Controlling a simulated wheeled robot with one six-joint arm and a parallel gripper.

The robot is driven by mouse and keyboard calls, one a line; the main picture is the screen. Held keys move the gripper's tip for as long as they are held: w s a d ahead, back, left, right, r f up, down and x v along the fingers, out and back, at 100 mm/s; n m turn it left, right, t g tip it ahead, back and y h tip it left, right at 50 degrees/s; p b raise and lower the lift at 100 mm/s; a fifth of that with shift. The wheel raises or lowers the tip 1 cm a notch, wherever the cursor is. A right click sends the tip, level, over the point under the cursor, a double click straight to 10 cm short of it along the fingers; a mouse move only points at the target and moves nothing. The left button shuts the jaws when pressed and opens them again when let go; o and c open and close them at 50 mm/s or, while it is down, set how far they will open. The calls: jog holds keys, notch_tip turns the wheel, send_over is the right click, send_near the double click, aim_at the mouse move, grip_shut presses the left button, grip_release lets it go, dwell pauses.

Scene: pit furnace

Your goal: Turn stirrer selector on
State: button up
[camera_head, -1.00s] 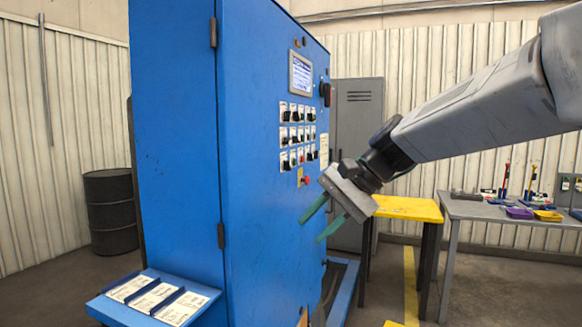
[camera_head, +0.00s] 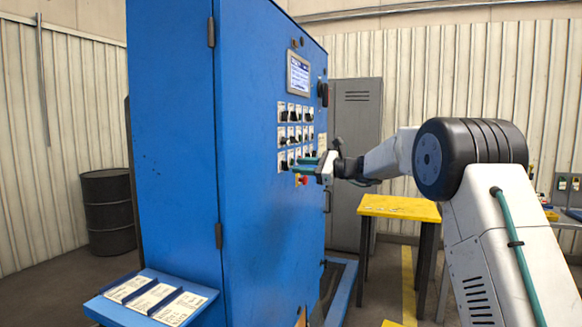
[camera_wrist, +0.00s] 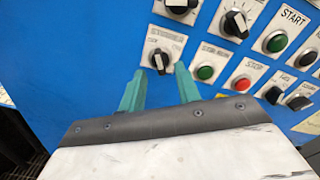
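The blue control cabinet (camera_head: 266,220) carries rows of selectors and buttons on its front panel. In the wrist view, a black selector knob with a white pointer (camera_wrist: 159,60) sits on a white label plate whose small text I cannot read surely. The pointer stands roughly upright in the picture. My gripper (camera_wrist: 161,79) is open, with one teal fingertip toward each side of this knob; I cannot tell whether they touch it. In the head view, my gripper (camera_head: 296,165) is at the lower rows of the panel, and its fingers partly hide the controls there.
Beside the knob are a green button (camera_wrist: 205,73) and a red button (camera_wrist: 242,84). Another selector (camera_wrist: 236,22) is above right. A yellow-topped table (camera_head: 399,207) stands right of the cabinet. A label tray (camera_head: 152,300) juts out at lower left.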

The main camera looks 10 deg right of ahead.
aim_at(288, 165)
jog(key=shift+x, duration=2.1)
grip_shut()
jog(key=shift+m, duration=0.3)
jog(key=m, duration=1.1)
jog(key=shift+w+d, duration=0.15)
jog(key=shift+m, duration=0.3)
